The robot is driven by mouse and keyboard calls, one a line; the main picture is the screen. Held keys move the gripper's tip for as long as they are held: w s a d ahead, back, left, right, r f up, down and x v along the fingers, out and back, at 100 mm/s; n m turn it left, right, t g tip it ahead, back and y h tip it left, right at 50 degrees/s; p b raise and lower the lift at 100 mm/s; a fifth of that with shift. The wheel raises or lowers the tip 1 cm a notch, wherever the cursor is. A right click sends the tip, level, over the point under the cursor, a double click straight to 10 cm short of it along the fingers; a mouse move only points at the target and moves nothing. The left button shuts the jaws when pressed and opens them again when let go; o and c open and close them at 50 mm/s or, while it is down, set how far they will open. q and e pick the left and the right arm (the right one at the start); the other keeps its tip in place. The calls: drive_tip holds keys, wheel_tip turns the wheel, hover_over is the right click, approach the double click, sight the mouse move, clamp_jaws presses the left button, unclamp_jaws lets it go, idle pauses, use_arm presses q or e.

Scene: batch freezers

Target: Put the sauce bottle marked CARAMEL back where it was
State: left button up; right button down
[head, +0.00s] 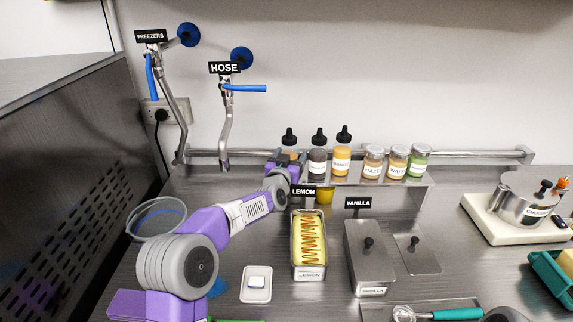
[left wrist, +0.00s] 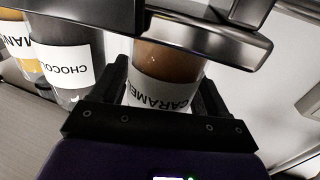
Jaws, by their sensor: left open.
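The CARAMEL sauce bottle (head: 289,153), brown with a black nozzle cap, stands upright at the left end of the wall shelf, beside the chocolate bottle (head: 318,158). In the left wrist view the CARAMEL bottle (left wrist: 168,68) shows its white label upside down. My left gripper (head: 287,166) is at the bottle, and in the left wrist view its fingers (left wrist: 163,92) are on either side of it. The jaws are open; contact with the glass cannot be told. The gripper hides the bottle's lower part in the head view. My right gripper is not in view.
A mango bottle (head: 342,156) and several labelled jars (head: 396,160) stand farther right on the shelf (head: 425,184). Below are a LEMON tub (head: 309,272) with sauce zigzags and a lidded VANILLA tub (head: 369,262).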

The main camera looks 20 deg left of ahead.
use_arm(q)
drive_tip(key=s, duration=1.2)
drive_tip(key=shift+d, duration=0.1)
